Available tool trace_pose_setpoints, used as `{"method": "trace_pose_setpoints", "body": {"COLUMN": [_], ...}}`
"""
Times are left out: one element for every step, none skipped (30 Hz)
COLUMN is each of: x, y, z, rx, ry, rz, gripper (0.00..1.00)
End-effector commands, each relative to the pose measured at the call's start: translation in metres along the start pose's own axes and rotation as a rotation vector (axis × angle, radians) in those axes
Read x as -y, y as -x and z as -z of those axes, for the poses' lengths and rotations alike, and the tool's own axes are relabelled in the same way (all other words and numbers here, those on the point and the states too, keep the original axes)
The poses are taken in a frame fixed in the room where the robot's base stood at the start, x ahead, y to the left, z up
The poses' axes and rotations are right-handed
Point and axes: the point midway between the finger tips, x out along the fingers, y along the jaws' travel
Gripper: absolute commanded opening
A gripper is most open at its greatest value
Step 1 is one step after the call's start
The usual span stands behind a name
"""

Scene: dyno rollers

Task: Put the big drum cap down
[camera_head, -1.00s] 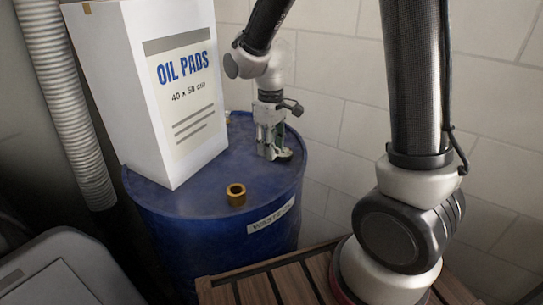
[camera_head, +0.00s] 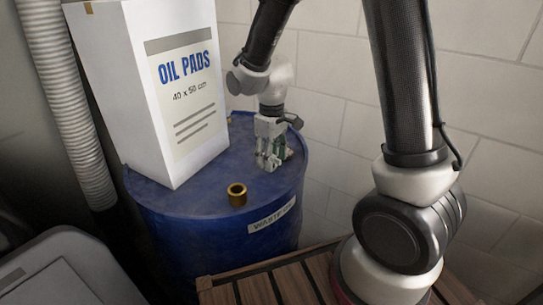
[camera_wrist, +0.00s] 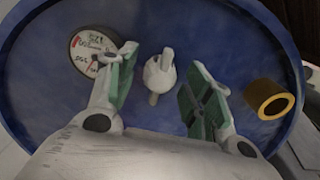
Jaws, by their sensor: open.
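My gripper (camera_wrist: 163,92) is open above the blue drum (camera_head: 190,200). In the wrist view a pale, grey-white piece with an upright fin (camera_wrist: 160,72) sits between the spread green-padded fingers, with clear gaps on both sides. It looks like the big drum cap, though I cannot be sure; it appears to rest on the drum lid. In the head view my gripper (camera_head: 268,162) is low over the lid's right rear part, and its fingers hide this piece.
A brass ring-shaped fitting (camera_wrist: 270,98) stands on the lid, also in the head view (camera_head: 237,195). A round gauge (camera_wrist: 94,51) lies beyond the left finger. The white oil pads box (camera_head: 160,90) covers the lid's left side. A block wall (camera_head: 330,120) stands behind.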

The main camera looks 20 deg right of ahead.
Motion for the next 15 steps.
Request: {"method": "trace_pose_setpoints", "body": {"x": [0.0,0.0,0.0,0.0,0.0,0.0,0.0,0.0,0.0,0.0,0.0,0.0,0.0,0.0,0.0], "y": [0.0,0.001,0.003,0.005,0.008,0.014,0.018,0.024,0.033,0.04,0.047,0.057,0.064,0.071,0.08], "z": [0.0,0.0,0.0,0.0,0.0,0.001,0.001,0.001,0.001,0.001,0.002,0.001,0.001,0.001,0.001], "rx": [0.0,0.0,-0.001,-0.001,-0.002,-0.004,-0.004,-0.005,-0.006,-0.007,-0.007,-0.006,-0.007,-0.006,-0.006], "ry": [0.0,0.0,0.0,0.0,0.0,0.0,0.0,0.0,0.0,0.0,0.0,0.0,0.0,0.0,0.0], "rz": [0.0,0.0,0.0,0.0,-0.001,-0.001,-0.001,-0.001,-0.001,-0.002,-0.002,-0.001,-0.002,-0.002,-0.001], "gripper": [0.51,0.51,0.51,0.51,0.51,0.51,0.51,0.51,0.51,0.51,0.51,0.51,0.51,0.51,0.51]}}
